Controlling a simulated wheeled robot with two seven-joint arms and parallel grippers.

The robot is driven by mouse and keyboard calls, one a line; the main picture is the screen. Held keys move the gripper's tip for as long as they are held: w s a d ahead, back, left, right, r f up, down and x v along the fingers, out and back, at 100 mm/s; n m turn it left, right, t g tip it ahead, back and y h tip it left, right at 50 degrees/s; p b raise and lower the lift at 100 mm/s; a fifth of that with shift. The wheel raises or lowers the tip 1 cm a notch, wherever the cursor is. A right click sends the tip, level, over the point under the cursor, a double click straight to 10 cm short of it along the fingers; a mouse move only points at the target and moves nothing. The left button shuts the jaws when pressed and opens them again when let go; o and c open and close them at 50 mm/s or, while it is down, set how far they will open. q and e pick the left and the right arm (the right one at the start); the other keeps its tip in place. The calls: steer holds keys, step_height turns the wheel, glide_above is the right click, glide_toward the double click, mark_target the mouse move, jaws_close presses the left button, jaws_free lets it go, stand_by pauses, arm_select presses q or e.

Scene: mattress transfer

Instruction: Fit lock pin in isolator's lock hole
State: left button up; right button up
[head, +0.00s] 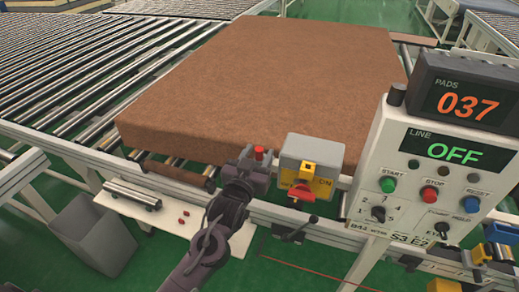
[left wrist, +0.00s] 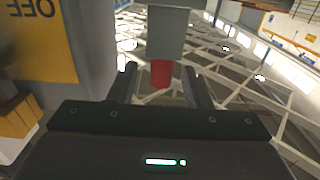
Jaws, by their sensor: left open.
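The isolator (head: 313,150) is a grey box on the conveyor's front rail. It has a yellow plate, a red handle (head: 302,192) and an ON label; its yellow plate with an OFF label (left wrist: 38,35) shows inverted in the left wrist view. A red piece (head: 259,152), likely the lock pin, stands left of the isolator. In the left wrist view a red cylinder (left wrist: 161,74) joined to a grey block lies between the fingers, with gaps on both sides. My left gripper (head: 258,162) is open around or just beside it. I cannot make out the lock hole. My right gripper is out of view.
A control panel (head: 430,150) reading LINE OFF stands at the right. A large brown mattress pad (head: 270,75) lies on the rollers behind. A grey bin (head: 95,235) and a white shelf (head: 150,213) are at the lower left. Dark hardware (head: 293,232) hangs under the isolator.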

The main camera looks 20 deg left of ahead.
arm_select(q)
steer(key=shift+w+r, duration=0.1)
steer(key=shift+w, duration=0.45)
steer(key=shift+w+f, duration=0.2)
steer(key=shift+w, duration=0.1)
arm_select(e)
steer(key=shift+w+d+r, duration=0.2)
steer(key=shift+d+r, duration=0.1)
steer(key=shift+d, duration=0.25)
arm_select(q)
steer(key=shift+c, duration=0.2)
jaws_close()
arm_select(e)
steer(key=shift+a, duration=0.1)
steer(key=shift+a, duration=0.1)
